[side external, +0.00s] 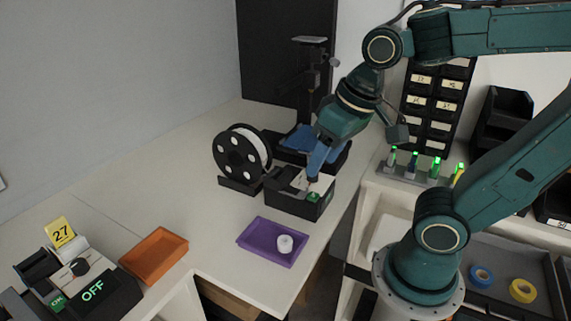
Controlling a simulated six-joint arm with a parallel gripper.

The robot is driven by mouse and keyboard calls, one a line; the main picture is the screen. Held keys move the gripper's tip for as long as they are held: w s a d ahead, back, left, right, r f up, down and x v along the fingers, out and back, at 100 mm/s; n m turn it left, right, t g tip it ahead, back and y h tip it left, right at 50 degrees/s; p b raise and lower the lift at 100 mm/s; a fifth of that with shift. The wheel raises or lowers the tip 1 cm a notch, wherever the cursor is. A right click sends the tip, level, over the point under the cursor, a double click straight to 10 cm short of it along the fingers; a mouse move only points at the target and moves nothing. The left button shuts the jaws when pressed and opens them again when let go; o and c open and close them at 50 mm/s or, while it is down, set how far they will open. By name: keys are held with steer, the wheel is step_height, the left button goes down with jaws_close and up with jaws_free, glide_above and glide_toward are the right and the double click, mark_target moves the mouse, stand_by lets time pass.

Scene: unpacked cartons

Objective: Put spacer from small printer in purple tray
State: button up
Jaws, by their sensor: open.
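The purple tray (252,240) lies on the white table near its front edge. A small white ring-shaped piece (285,243), which looks like the spacer, sits inside the tray toward its right side. The small printer (290,203), a dark box with a green mark on its front, stands behind the tray. My gripper (312,178), with blue fingers, is open just above the right part of the printer, pointing down. The gap between the fingers is too small to make out, and I cannot tell whether they touch the printer.
A spool (241,152) on a black holder stands left of the printer. A taller dark machine (308,100) with a blue bed is behind. An orange tray (154,255) and an "OFF" device (95,290) are at left. The table between the trays is clear.

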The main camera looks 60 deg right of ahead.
steer(key=shift+s+d+r+n+t, duration=0.15)
steer(key=shift+s+r+n+t, duration=0.15)
steer(key=shift+s, duration=0.2)
steer(key=shift+s+d+r+n+t, duration=0.15)
steer(key=shift+s+r+n+t, duration=0.1)
steer(key=shift+s+n, duration=0.15)
steer(key=shift+s+d+r+n+t, duration=0.2)
steer(key=shift+s+n+t, duration=0.1)
steer(key=shift+s, duration=0.25)
